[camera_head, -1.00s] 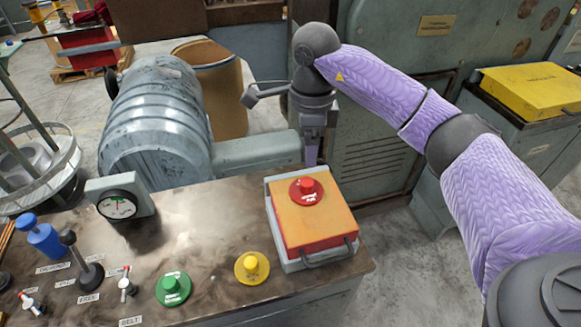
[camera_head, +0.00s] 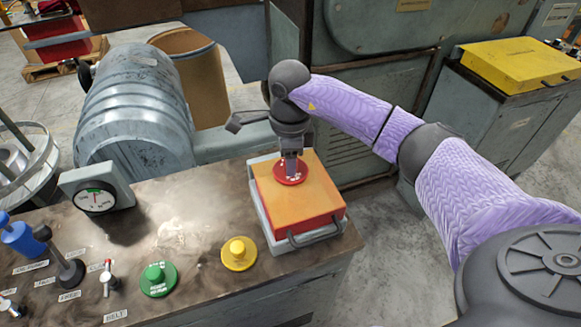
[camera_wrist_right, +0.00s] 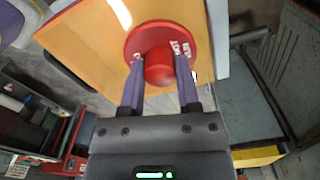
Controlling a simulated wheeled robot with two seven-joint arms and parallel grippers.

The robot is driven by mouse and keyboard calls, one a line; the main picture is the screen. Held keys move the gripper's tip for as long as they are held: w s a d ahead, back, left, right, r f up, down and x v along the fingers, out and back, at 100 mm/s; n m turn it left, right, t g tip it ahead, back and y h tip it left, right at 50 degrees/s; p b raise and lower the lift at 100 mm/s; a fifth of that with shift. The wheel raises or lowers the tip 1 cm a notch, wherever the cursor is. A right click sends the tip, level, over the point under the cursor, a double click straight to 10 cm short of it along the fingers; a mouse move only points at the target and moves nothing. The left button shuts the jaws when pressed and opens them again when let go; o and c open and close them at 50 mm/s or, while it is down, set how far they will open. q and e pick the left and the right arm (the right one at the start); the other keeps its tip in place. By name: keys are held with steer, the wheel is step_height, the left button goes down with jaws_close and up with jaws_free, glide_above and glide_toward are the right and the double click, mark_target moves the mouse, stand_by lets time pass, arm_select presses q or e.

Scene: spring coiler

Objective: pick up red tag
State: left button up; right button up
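The red tag (camera_head: 290,172) is a round red disc with white lettering and a raised red knob, lying on top of an orange-topped box (camera_head: 318,200). It also shows in the right wrist view (camera_wrist_right: 158,68). My right gripper (camera_head: 291,165) points down at the tag from above and partly hides its knob in the head view. In the right wrist view my right gripper (camera_wrist_right: 157,80) has its two purple fingers apart, one on each side of the knob. The fingers look open around it; firm contact is not visible. My left gripper is not in view.
The box stands on the right end of a brown bench top (camera_head: 190,215). A yellow button (camera_head: 238,252), a green button (camera_head: 157,278), a gauge (camera_head: 97,198) and several levers are to the left. A grey motor housing (camera_head: 135,115) stands behind the bench.

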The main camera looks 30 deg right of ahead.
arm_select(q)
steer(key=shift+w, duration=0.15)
arm_select(e)
jaws_close()
step_height(320, 180, up, 9)
steer(key=shift+r+p, duration=0.1)
steer(key=shift+p, duration=1.05)
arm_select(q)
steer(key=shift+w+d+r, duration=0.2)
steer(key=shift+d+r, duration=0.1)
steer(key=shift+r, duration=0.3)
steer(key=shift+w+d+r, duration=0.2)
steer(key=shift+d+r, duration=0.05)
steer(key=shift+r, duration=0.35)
arm_select(e)
steer(key=shift+r, duration=0.45)
